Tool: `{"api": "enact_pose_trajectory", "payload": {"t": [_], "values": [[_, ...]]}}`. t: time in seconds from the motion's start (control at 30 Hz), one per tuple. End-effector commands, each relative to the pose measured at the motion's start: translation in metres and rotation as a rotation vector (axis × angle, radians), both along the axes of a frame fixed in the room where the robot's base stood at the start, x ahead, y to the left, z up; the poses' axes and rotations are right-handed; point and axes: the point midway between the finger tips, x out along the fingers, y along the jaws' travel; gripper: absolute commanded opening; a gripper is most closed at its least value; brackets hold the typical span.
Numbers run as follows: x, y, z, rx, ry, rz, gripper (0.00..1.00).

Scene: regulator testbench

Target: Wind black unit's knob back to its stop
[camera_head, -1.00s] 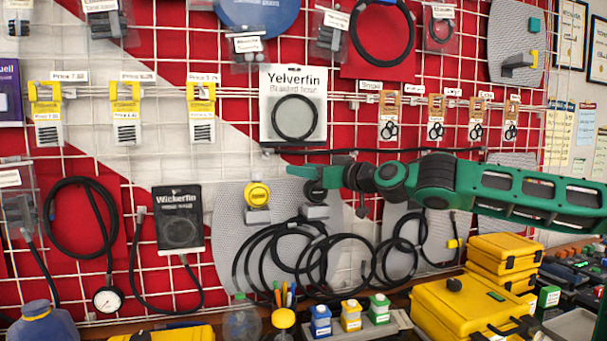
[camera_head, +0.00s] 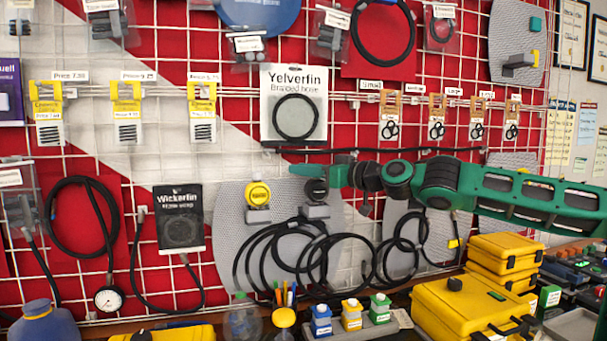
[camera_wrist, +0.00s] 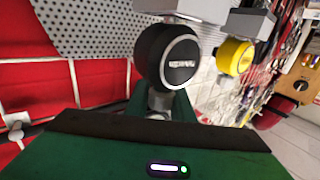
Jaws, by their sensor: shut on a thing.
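The black unit (camera_head: 317,189) hangs on a grey perforated panel (camera_head: 230,235), just right of the yellow unit (camera_head: 258,194). My gripper (camera_head: 303,171) reaches in from the right at the top of the black unit.
Coiled black hoses (camera_head: 330,255) hang below the units. A braided hose pack (camera_head: 293,105) hangs above. Yellow cases (camera_head: 465,305) and small bottles (camera_head: 352,315) stand on the bench below. White grid wires cross the red and white wall.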

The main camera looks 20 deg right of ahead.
Motion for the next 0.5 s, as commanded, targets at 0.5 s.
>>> {"api": "enact_pose_trajectory", "payload": {"t": [0.5], "values": [[-0.012,0.011,0.001,0.005,-0.002,0.464,0.00]]}}
